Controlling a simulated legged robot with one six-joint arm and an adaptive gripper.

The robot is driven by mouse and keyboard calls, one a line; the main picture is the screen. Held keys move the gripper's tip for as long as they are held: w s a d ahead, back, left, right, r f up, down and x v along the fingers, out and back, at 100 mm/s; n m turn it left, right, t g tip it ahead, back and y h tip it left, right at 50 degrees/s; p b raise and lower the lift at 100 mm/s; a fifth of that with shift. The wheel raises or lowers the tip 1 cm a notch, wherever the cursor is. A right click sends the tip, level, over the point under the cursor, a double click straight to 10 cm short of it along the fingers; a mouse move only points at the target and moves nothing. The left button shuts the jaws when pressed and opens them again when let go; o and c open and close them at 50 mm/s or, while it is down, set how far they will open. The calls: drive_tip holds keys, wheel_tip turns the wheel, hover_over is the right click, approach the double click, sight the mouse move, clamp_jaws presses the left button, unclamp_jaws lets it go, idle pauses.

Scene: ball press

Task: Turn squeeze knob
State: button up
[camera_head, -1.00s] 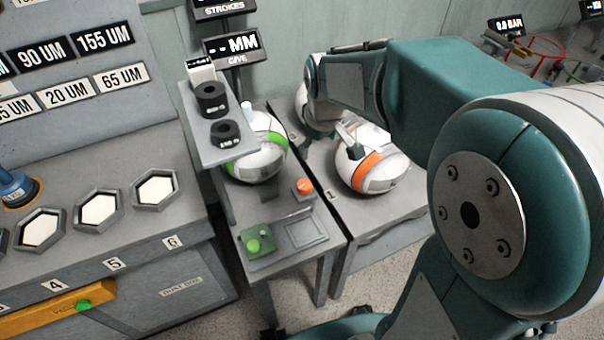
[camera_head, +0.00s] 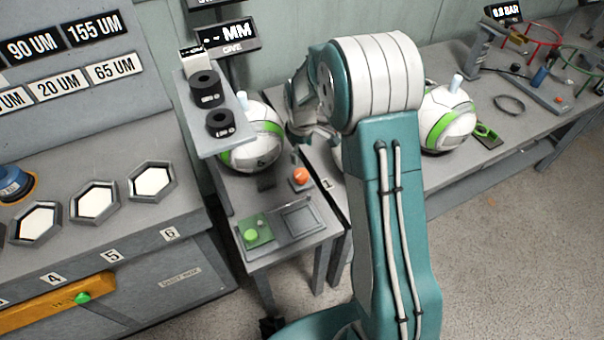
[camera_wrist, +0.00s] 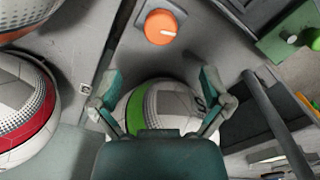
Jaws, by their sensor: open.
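The orange knob (camera_head: 301,176) sits on the grey press stand beside the white-and-green ball (camera_head: 252,148). In the wrist view the knob (camera_wrist: 160,27) is at top centre, beyond the fingertips and clear of them. My gripper (camera_wrist: 160,88) is open and empty, its two fingers spread wide. The green-striped ball (camera_wrist: 170,108) shows between the fingers; I cannot tell whether they touch it. In the head view my gripper is mostly hidden by my arm, just right of that ball.
A shelf with black weights (camera_head: 205,88) overhangs the ball. A green button box (camera_head: 255,232) stands at the stand's front. A red-striped ball (camera_wrist: 25,110) lies left in the wrist view. Another green-striped ball (camera_head: 446,120) sits on the right bench.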

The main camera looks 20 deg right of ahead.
sight(302, 174)
wheel_tip(302, 174, down, 10)
drive_tip(key=shift+f, duration=0.1)
idle(0.4)
drive_tip(key=c, duration=1.2)
